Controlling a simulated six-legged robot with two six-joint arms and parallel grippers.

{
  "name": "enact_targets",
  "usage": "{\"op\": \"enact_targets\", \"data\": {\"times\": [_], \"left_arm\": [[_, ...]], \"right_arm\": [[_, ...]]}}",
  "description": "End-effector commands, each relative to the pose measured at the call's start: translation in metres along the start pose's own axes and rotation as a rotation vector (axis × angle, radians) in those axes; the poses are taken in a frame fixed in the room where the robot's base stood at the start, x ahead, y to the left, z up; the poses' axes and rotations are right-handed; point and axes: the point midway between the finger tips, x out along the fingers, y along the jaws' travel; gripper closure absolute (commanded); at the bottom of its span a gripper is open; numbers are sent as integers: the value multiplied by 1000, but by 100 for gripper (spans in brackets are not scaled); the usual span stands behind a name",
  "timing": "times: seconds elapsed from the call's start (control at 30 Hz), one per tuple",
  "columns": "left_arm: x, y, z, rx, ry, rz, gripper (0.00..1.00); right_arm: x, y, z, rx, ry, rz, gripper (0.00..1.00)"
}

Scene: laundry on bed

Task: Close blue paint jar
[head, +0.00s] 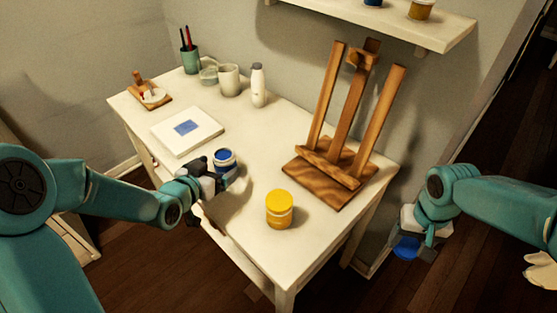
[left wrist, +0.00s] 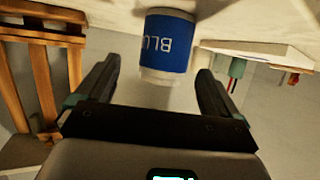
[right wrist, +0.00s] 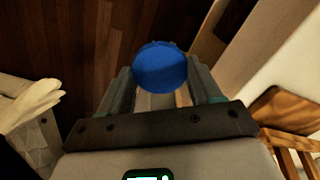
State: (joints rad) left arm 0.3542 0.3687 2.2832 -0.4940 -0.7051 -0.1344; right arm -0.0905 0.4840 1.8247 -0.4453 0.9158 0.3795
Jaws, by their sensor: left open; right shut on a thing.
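The blue paint jar (head: 224,158) stands on the white table near its front edge, with blue showing inside its pale rim. In the left wrist view the jar (left wrist: 167,42) appears upside down, with part of its blue label legible. My left gripper (head: 222,178) is open at the jar, its fingers on either side with gaps visible. My right gripper (head: 412,240) is off the table's right side, shut on a round blue lid (head: 406,249). The lid (right wrist: 160,68) also shows between the fingers in the right wrist view.
A yellow jar (head: 279,209) stands on the table (head: 240,245) to the right of the blue jar. A wooden easel (head: 340,130) stands behind it. A canvas (head: 187,131), mug (head: 229,80) and white bottle (head: 258,85) are further back. A wall shelf (head: 440,35) is above.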

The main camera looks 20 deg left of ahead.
Motion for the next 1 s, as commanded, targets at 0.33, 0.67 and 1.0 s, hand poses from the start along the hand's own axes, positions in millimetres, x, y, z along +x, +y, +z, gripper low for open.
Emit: {"op": "enact_targets", "data": {"times": [0.33,0.67,1.0], "left_arm": [[29,-5,1,-1,-1,1,5],[52,-5,1,-1,0,1,5],[51,-5,1,-1,0,1,41]], "right_arm": [[-3,0,0,0,0,0,64],[-3,0,0,0,0,0,64],[-3,0,0,0,0,0,64]]}}
